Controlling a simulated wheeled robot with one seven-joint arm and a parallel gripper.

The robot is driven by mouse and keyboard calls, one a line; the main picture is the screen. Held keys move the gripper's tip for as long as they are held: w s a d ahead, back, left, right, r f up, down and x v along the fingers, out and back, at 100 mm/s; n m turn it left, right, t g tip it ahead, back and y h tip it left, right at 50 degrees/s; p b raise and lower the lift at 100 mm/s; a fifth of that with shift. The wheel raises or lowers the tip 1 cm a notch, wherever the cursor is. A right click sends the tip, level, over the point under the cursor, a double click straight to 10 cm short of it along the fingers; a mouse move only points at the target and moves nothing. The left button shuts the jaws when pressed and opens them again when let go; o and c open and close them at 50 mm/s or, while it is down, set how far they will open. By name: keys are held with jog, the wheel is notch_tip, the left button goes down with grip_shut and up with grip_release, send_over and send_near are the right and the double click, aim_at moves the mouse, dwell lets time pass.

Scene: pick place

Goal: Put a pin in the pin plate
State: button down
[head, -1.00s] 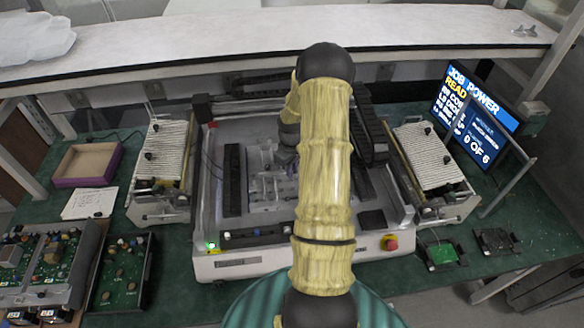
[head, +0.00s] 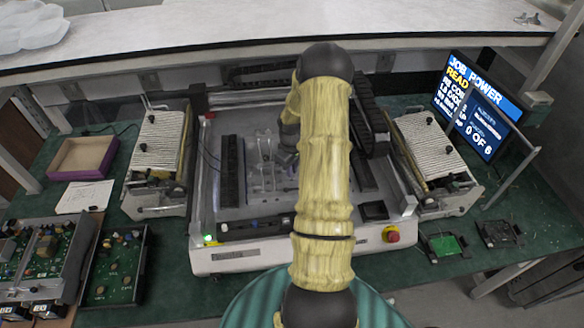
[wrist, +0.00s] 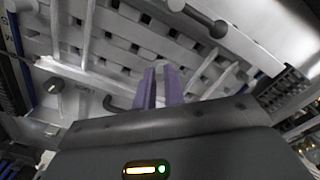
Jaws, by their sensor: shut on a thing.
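My gripper (wrist: 161,76) shows in the wrist view as two purple fingers close together. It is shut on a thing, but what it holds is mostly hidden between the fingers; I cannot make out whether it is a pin. Beyond the fingertips is a pale plate with rows of square holes (wrist: 148,38), which looks like the pin plate; I cannot tell whether the fingers touch it. In the head view my arm covers the gripper, which is over the bed of the large grey machine (head: 235,256). A grey rod with a rounded end (wrist: 204,20) lies near the top of the wrist view.
White ribbed racks stand left (head: 160,140) and right (head: 430,140) of the machine. A screen (head: 480,105) stands at the right. A purple-edged box (head: 83,158), a paper sheet (head: 84,197) and circuit boards (head: 115,265) lie left. A shelf (head: 220,35) spans the back.

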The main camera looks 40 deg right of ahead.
jog(key=shift+f+b, duration=0.3)
jog(key=shift+f, duration=0.45)
dwell(0.6)
jog(key=c, duration=1.4)
grip_release()
jog(key=c, duration=0.4)
jog(key=shift+o, duration=0.2)
jog(key=shift+r+p, duration=2.5)
jog(key=shift+r, duration=1)
jog(key=shift+a, duration=0.1)
